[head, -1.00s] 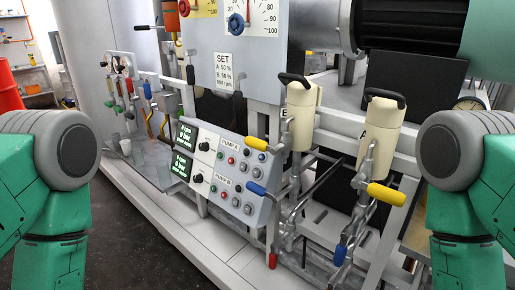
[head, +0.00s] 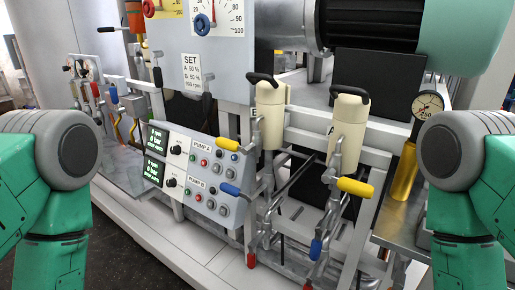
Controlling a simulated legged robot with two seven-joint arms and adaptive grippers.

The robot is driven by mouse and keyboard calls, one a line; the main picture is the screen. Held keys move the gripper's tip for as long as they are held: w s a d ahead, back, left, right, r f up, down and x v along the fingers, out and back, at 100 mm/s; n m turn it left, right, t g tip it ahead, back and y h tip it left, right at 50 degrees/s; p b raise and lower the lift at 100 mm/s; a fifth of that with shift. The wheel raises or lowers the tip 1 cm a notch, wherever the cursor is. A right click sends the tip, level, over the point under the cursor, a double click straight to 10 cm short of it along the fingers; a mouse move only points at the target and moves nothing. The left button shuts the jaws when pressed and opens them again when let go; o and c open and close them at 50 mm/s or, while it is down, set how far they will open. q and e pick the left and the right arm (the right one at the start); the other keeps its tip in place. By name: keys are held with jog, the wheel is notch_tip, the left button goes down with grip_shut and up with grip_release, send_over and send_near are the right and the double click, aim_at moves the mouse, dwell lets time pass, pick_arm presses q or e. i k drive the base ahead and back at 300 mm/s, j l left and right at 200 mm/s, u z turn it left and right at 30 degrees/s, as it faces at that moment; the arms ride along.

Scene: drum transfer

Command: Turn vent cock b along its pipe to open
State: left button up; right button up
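Two cream cylinders with black top handles stand on the frame, a left one (head: 269,113) and a right one (head: 347,129). A letter A shows by the right one; no readable label marks vent cock b. Below are pipes with a left yellow lever (head: 228,145), a right yellow lever (head: 356,187), a left blue lever (head: 230,189), a lower blue lever (head: 316,249) and a red lever (head: 251,260). I cannot tell which is vent cock b. My green arms show at both sides, apart from the levers; both grippers are out of view.
A pump panel (head: 190,174) with displays and buttons stands left of the pipes. A dial board (head: 213,50) rises above it. A gold cylinder (head: 404,172) with a round gauge (head: 427,106) stands at the right. White frame bars surround the pipes; dark floor lies at lower left.

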aim_at(234, 146)
jog(key=i+j+z, duration=0.1)
jog(key=z, duration=0.3)
jog(key=j+z, duration=0.25)
jog(key=z, duration=0.15)
jog(key=j+z, duration=0.2)
jog(key=z, duration=0.2)
jog(key=j+z, duration=0.2)
jog(key=z, duration=0.2)
jog(key=j+z, duration=0.2)
jog(key=z, duration=0.2)
